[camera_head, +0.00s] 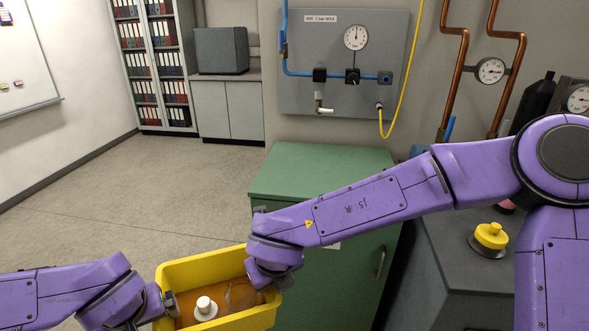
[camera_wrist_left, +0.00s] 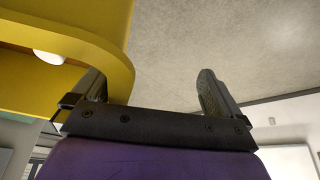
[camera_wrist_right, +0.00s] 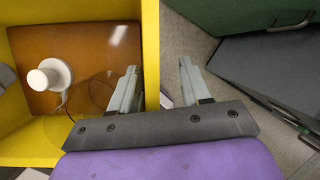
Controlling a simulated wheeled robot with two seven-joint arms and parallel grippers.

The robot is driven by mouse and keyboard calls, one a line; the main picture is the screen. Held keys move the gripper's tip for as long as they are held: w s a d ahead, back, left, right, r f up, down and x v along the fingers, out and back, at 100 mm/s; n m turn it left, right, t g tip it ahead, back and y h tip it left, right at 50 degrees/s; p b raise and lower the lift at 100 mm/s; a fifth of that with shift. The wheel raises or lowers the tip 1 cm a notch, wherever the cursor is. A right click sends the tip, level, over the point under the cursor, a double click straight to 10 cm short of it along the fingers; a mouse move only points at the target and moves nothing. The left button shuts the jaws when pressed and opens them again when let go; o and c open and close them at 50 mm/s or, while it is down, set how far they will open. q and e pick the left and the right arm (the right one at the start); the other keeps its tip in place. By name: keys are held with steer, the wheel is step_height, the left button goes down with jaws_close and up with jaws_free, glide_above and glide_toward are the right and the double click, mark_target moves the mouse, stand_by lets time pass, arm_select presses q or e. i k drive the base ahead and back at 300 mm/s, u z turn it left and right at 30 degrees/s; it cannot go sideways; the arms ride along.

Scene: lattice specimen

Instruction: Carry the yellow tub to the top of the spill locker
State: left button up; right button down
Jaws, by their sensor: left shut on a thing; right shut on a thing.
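The yellow tub (camera_head: 245,318) is at the bottom of the head view, held in front of and left of the green locker (camera_head: 320,170), whose flat top is bare. My left gripper (camera_head: 160,303) is shut on the tub's left wall. My right gripper (camera_head: 264,284) is shut on its right wall. In the right wrist view its fingers (camera_wrist_right: 158,66) straddle the yellow wall (camera_wrist_right: 151,30). Inside the tub are a brown floor, a white flanged knob (camera_head: 205,306) and a faint clear round thing. The left wrist view shows the tub's yellow side (camera_wrist_left: 105,50).
A grey bench (camera_head: 450,250) with a yellow-topped knob (camera_head: 491,238) stands right of the locker. A gauge panel (camera_head: 343,62) with a yellow hose hangs on the wall behind. The floor (camera_head: 120,200) to the left is clear.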

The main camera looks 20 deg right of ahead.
mark_target(333, 179)
steer(key=z, duration=0.55)
steer(key=i, duration=0.55)
steer(key=z, duration=0.45)
